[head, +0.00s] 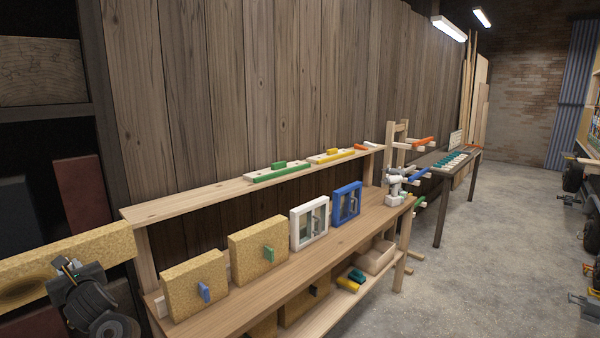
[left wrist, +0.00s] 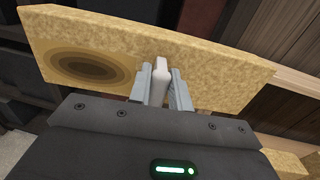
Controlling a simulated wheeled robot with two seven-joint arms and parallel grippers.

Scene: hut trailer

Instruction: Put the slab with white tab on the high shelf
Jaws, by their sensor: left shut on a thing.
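My left gripper (left wrist: 163,88) is shut on the white tab (left wrist: 161,68) of a tan speckled slab (left wrist: 215,72). The slab has a dark oval mark on one face. In the head view the slab (head: 100,246) is held up at the left edge, beside the left end of the bench, with my left gripper (head: 68,268) in front of it; the tab is hidden there. The high shelf (head: 200,199) is a long plank along the wall above the bench. Its near left part is bare. My right gripper is not in view.
On the bench (head: 270,268) stand a slab with a blue tab (head: 190,286), a slab with a green tab (head: 257,247), a white frame (head: 296,230) and a blue frame (head: 336,208). Green (head: 276,173) and yellow (head: 330,156) pieces lie farther along the high shelf.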

